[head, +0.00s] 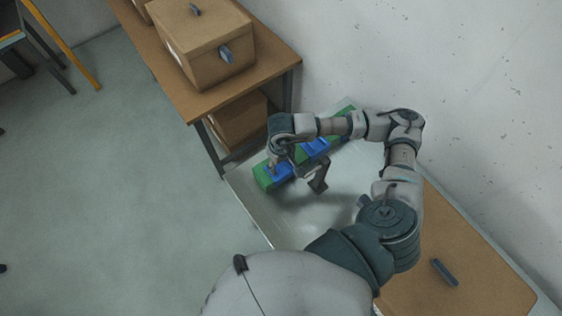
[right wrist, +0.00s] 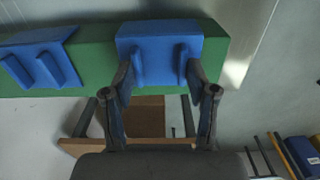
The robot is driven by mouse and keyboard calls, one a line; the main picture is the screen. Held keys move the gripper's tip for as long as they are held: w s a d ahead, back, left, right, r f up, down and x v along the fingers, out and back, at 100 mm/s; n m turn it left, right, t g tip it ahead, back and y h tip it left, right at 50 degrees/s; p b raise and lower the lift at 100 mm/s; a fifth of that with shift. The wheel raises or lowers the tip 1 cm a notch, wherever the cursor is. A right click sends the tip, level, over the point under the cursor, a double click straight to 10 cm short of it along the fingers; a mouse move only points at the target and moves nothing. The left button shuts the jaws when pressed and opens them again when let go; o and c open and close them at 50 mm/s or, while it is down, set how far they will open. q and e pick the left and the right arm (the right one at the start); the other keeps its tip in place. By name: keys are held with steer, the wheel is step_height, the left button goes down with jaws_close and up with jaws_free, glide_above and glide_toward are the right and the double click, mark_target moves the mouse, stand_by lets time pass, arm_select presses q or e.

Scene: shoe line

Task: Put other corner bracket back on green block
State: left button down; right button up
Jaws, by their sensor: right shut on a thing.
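The green block (head: 264,179) lies along the pale metal table beside the wall and also shows in the right wrist view (right wrist: 97,55). Two blue corner brackets are at it. One bracket (right wrist: 28,60), at the left in the wrist view, lies over the block's edge; it is the farther one in the head view (head: 315,147). The other bracket (right wrist: 160,38) is near the block's end. My right gripper (right wrist: 160,74) is shut on its two raised ribs. This bracket lines up with the block; full contact is hard to tell. My left gripper is not in view.
A wooden shelf table (head: 178,84) with cardboard boxes (head: 205,45) stands at the upper left. A brown board (head: 478,275) with a small dark bar (head: 445,273) is at the lower right. The metal table's front part (head: 285,225) is clear.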

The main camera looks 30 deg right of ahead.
steer(key=shift+d, duration=0.2)
steer(key=o, duration=1.3)
steer(key=shift+d, duration=0.15)
steer(key=shift+c, duration=0.2)
steer(key=shift+o, duration=1.2)
steer(key=shift+a, duration=0.2)
steer(key=shift+d+r+p, duration=0.15)
steer(key=shift+r+p, duration=0.45)
steer(key=shift+r, duration=0.55)
steer(key=shift+r+p, duration=0.9)
steer(key=shift+r, duration=1.45)
